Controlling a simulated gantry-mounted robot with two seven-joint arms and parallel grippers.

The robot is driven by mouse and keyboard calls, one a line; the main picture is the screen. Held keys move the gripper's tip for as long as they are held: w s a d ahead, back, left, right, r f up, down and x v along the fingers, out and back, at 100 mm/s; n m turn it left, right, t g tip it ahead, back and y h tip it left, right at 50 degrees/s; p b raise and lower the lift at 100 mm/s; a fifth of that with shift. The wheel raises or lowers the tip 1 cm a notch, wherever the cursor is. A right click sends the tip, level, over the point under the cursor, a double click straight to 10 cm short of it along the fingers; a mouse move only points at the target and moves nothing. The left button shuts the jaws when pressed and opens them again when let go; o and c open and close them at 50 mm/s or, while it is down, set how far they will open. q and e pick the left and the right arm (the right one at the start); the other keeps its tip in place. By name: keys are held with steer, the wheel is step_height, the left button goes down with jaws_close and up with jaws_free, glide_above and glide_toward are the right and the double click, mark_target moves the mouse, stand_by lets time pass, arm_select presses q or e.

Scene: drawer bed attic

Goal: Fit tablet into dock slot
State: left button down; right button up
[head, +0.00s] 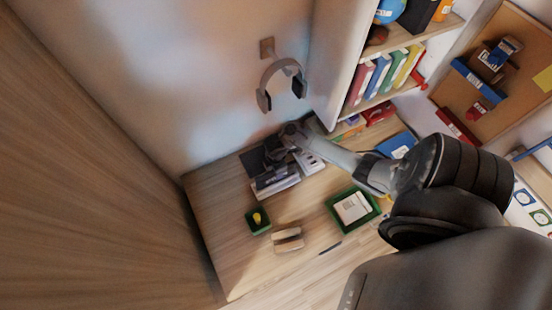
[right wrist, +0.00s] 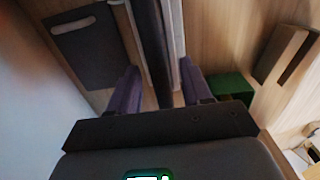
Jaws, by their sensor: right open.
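A wooden block with a long slot (head: 288,240), which looks like the dock, lies on the desk near its front; it also shows at the right of the right wrist view (right wrist: 285,52). My right gripper (head: 290,140) is over the back of the desk, beside dark flat items. In the right wrist view its two fingers (right wrist: 160,90) are apart, with a dark upright slab (right wrist: 150,40), perhaps the tablet edge-on, between them. I cannot tell whether they touch it. A dark panel with an oblong cutout (right wrist: 88,48) is to its left. My left gripper is not in view.
A green bin with a yellow item (head: 258,221) is left of the wooden block. A green tray (head: 333,207) holding a pale item is to the right. Headphones (head: 281,82) hang on the wall. A bookshelf (head: 375,98) bounds the desk at the back right.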

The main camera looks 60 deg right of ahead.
step_height(320, 180, up, 11)
steer(key=p, duration=0.5)
steer(key=s+a+r+m+t, duration=0.1)
steer(key=a+r+m, duration=0.1)
steer(key=a+r, duration=0.3)
steer(key=s+a+r+m+t+h, duration=0.1)
steer(key=a+r, duration=0.4)
steer(key=a, duration=0.6)
steer(key=shift+s+m+t, duration=0.6)
steer(key=shift+m+t, duration=0.1)
steer(key=shift+m, duration=0.4)
steer(key=o, duration=0.4)
steer(key=s+a+r+m, duration=0.1)
steer(key=r, duration=0.1)
steer(key=s+a+r+m, duration=0.1)
steer(key=s+r, duration=0.1)
steer(key=s+a+r+m+y, duration=0.1)
steer(key=a+r, duration=0.1)
steer(key=r, duration=0.1)
steer(key=shift+s, duration=0.35)
steer(key=shift+o, duration=1.2)
steer(key=shift+s+a+r+m, duration=0.15)
steer(key=shift+s+r+m, duration=0.05)
steer(key=shift+r+m, duration=0.1)
steer(key=o, duration=0.3)
